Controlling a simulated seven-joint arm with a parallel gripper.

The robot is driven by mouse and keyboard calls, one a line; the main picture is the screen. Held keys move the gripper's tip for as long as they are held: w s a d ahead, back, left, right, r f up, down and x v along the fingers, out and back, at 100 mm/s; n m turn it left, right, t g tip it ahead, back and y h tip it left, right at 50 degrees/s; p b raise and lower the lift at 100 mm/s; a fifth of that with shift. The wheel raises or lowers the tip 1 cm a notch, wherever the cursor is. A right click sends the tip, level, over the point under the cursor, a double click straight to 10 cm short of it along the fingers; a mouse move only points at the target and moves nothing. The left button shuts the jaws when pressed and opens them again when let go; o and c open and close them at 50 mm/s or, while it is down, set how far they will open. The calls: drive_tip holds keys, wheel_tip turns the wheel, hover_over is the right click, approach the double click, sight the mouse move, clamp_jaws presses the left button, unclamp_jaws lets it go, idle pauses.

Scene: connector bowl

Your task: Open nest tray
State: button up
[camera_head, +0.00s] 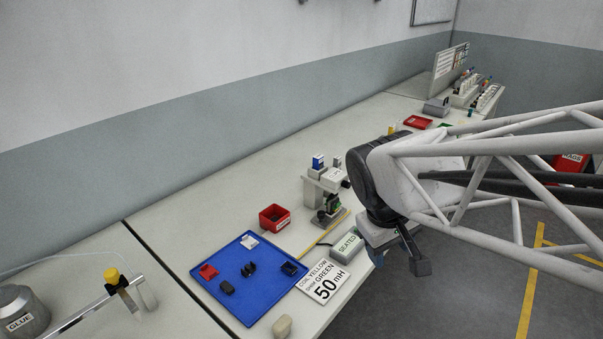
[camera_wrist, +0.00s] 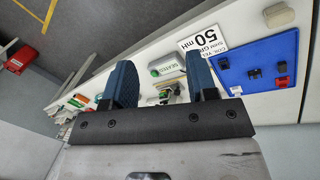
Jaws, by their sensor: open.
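A small grey bench fixture (camera_head: 327,183) with a blue-topped part stands mid-bench. A nest with a dark and green part (camera_head: 328,208) sits low at its front; I cannot tell how far its tray is out. My gripper (camera_head: 400,262) is open and empty, in front of the bench's front edge and right of the fixture. In the wrist view my gripper (camera_wrist: 163,85) has its two blue fingers apart, with the fixture (camera_wrist: 171,92) partly hidden beyond them.
A grey SEATED box (camera_head: 347,245) and a 50 mH card (camera_head: 323,281) lie near the front edge. A blue mat (camera_head: 245,300) holds several small connectors. A red bin (camera_head: 274,217) stands left of the fixture. A yellow rod lies beside the fixture.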

drive_tip(key=w+f+n+g+h, duration=0.1)
drive_tip(key=w+f+n+h, duration=0.25)
drive_tip(key=w, duration=0.55)
drive_tip(key=n+t+h, duration=0.5)
drive_tip(key=n+h, duration=0.2)
drive_tip(key=n, duration=0.9)
approach(320, 213)
drive_tip(key=x, duration=0.2)
drive_tip(key=shift+d, duration=0.4)
drive_tip(key=shift+w, duration=0.1)
drive_tip(key=shift+m, duration=0.25)
drive_tip(key=shift+x, duration=3.9)
drive_tip(key=shift+f, duration=0.15)
drive_tip(key=shift+a, duration=0.1)
clamp_jaws()
